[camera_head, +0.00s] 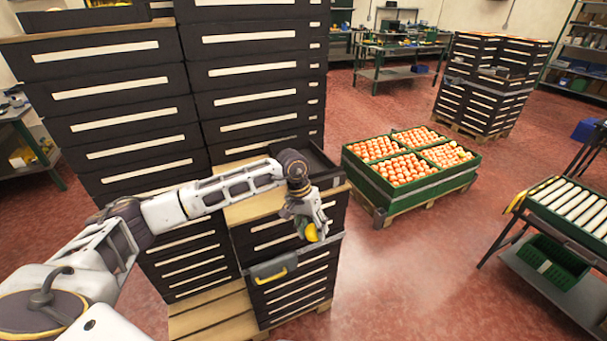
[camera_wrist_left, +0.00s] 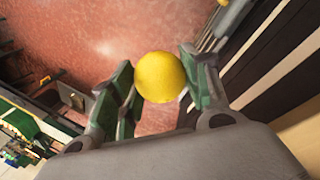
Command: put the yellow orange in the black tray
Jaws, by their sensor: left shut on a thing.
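The yellow orange (camera_head: 312,232) is held in my left gripper (camera_head: 308,226), in front of the stack of black trays in the head view. In the left wrist view the yellow orange (camera_wrist_left: 160,78) sits between the two green fingers of my left gripper (camera_wrist_left: 157,72), which are shut on it. An open black tray (camera_head: 318,160) lies on top of the low stack, behind my left wrist; my arm hides part of it. The orange is to the front of this tray, outside it. My right gripper is in neither view.
Tall stacks of black trays (camera_head: 120,100) stand behind my left arm. Green crates of oranges (camera_head: 440,185) stand on a pallet to the right. A roller conveyor (camera_head: 570,205) is at the far right, with a green crate (camera_head: 555,262) below. Red floor between is clear.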

